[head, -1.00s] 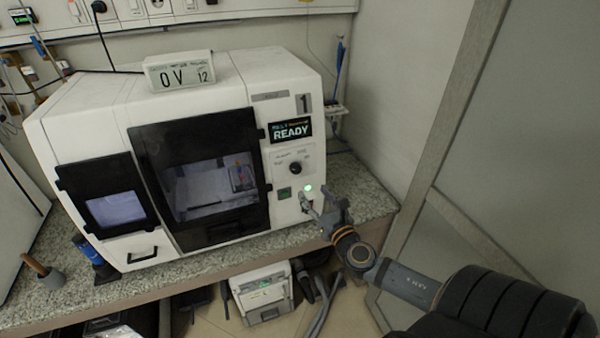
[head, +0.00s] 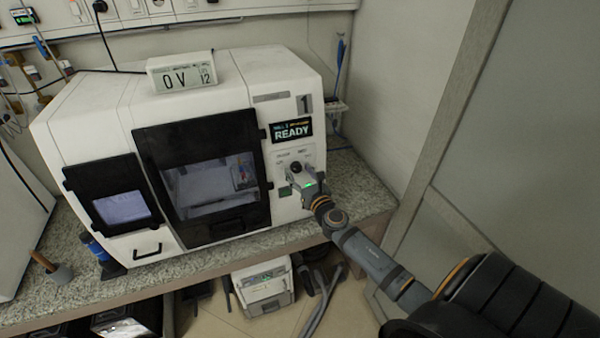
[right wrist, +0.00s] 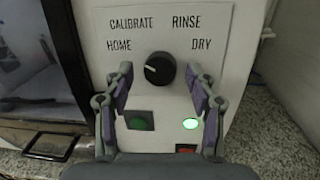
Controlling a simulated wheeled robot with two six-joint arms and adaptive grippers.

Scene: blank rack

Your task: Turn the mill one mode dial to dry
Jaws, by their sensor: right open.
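The mill one (head: 285,95) is a white machine on a bench with a "1" label and a READY display. Its mode dial (right wrist: 160,68) is a round black knob among the labels HOME, CALIBRATE, RINSE and DRY. A short pale mark shows on the knob's left side, toward HOME. DRY (right wrist: 202,44) is at the upper right of the knob. My right gripper (right wrist: 158,74) is open, with one finger on each side of the dial and gaps showing. In the head view the right gripper (head: 304,177) partly covers the panel near the dial (head: 296,167). My left gripper is out of view.
Below the dial are a dark green button (right wrist: 140,121), a lit green button (right wrist: 190,124) and a red one (right wrist: 186,149). The mill's dark door (head: 200,175) is left of the panel. A wall and frame (head: 440,120) stand to the right.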

